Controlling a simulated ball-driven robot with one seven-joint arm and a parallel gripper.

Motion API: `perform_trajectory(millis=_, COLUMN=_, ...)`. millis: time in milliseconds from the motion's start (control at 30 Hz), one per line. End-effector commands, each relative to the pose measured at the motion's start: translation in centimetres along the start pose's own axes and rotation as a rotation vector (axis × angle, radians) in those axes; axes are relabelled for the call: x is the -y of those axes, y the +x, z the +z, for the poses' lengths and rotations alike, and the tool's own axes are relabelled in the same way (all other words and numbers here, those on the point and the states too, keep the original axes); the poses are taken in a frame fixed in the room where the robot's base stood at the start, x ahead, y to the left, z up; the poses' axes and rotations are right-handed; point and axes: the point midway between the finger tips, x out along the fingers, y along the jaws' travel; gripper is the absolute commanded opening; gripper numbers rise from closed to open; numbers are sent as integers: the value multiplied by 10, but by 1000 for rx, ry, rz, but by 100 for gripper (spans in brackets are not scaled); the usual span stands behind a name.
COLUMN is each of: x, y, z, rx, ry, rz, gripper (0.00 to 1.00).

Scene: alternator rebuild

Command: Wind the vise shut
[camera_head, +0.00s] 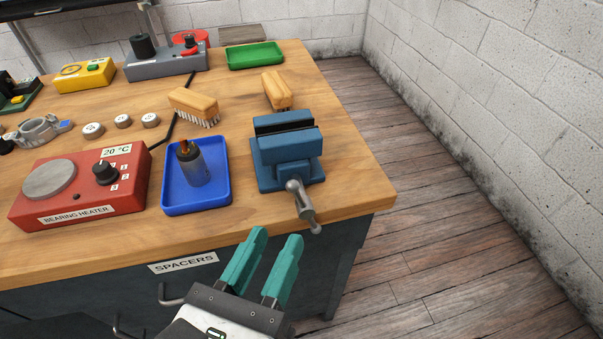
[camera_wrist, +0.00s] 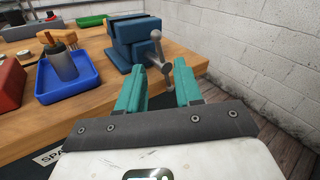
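The blue vise (camera_head: 288,160) stands at the right front corner of the wooden workbench. Its grey crank handle (camera_head: 303,204) hangs at the front, over the bench edge. The dark jaws show at the top with a gap between them, and nothing is visible in it. My gripper (camera_head: 273,254) is open and empty, in front of the bench edge and below the handle, apart from it. In the wrist view the vise (camera_wrist: 137,40) is ahead, and its handle (camera_wrist: 160,55) shows just beyond my teal fingers (camera_wrist: 160,87).
A blue tray (camera_head: 224,193) holding a grey cylinder (camera_head: 196,168) lies left of the vise. A red bearing heater (camera_head: 80,187) is farther left. Two wooden brushes (camera_head: 193,103) and a green tray (camera_head: 254,56) lie behind. Floor to the right of the bench is clear.

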Motion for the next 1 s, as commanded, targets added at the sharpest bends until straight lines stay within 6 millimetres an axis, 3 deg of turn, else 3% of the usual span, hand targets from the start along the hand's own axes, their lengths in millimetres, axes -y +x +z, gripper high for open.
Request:
perform_trajectory(millis=167, x=-1, y=-5, z=6, rx=29, ry=-44, rz=-11, gripper=35)
perform_trajectory(millis=700, x=0, y=82, z=7, rx=26, ry=-41, rz=-11, gripper=35)
perform_trajectory(millis=1000, x=0, y=99, z=8, rx=27, ry=-41, rz=-9, gripper=35)
